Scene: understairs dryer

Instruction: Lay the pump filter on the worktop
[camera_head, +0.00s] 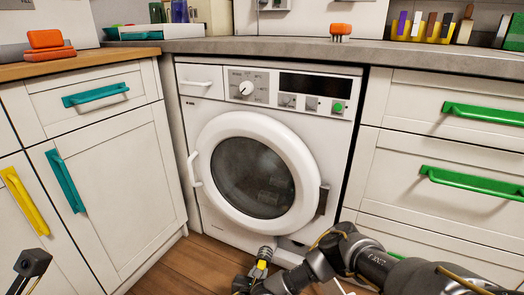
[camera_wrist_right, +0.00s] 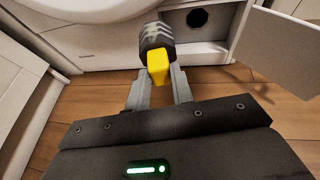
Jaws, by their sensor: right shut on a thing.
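The pump filter has a dark grey ridged body (camera_wrist_right: 157,38) and a yellow grip (camera_wrist_right: 158,68). My right gripper (camera_wrist_right: 159,88) is shut on the yellow grip, and the filter points away from the wrist. In the head view the filter (camera_head: 265,254) shows small and low in front of the washing machine, held by my right gripper (camera_head: 259,267). The grey worktop (camera_head: 240,45) runs above the machine. A wooden worktop (camera_head: 100,62) lies to the left. A dark part of my left arm shows at the lower left edge; whether its jaws are open is unclear.
The white washing machine (camera_head: 210,105) has its round door (camera_head: 255,165) shut. At its base a hatch flap (camera_wrist_right: 285,48) stands open beside a dark round hole (camera_wrist_right: 197,18). Orange brushes (camera_head: 340,30) and coloured items sit on the worktops. Drawers with green handles (camera_head: 470,182) are at right.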

